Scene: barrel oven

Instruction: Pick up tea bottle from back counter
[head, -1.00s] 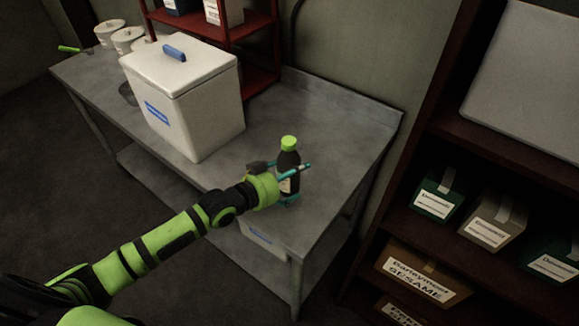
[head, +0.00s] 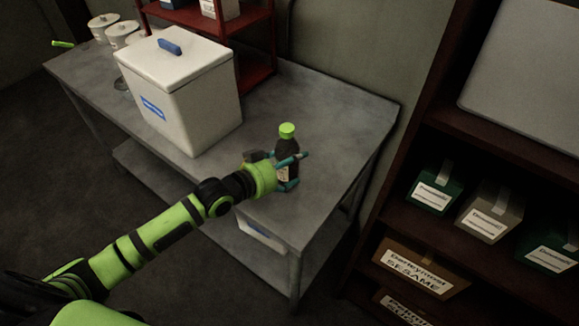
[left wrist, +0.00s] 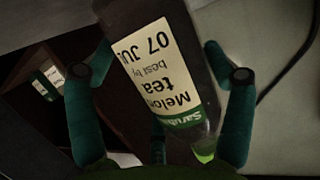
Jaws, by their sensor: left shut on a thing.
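The tea bottle (head: 287,146) is dark with a bright green cap and a pale label. It stands upright on the grey metal counter (head: 335,125), near the counter's right end. My left gripper (head: 287,168) is shut on the bottle, with teal fingers around its body. In the left wrist view the tea bottle (left wrist: 160,75) fills the middle, its label reading "Melon tea", with teal fingers on both sides. I cannot tell whether the bottle's base touches the counter. My right gripper is not in view.
A white lidded bin (head: 185,95) stands on the counter left of the bottle. A red rack (head: 255,40) is behind it. A dark shelf unit with labelled boxes (head: 435,188) stands to the right. The counter around the bottle's right side is clear.

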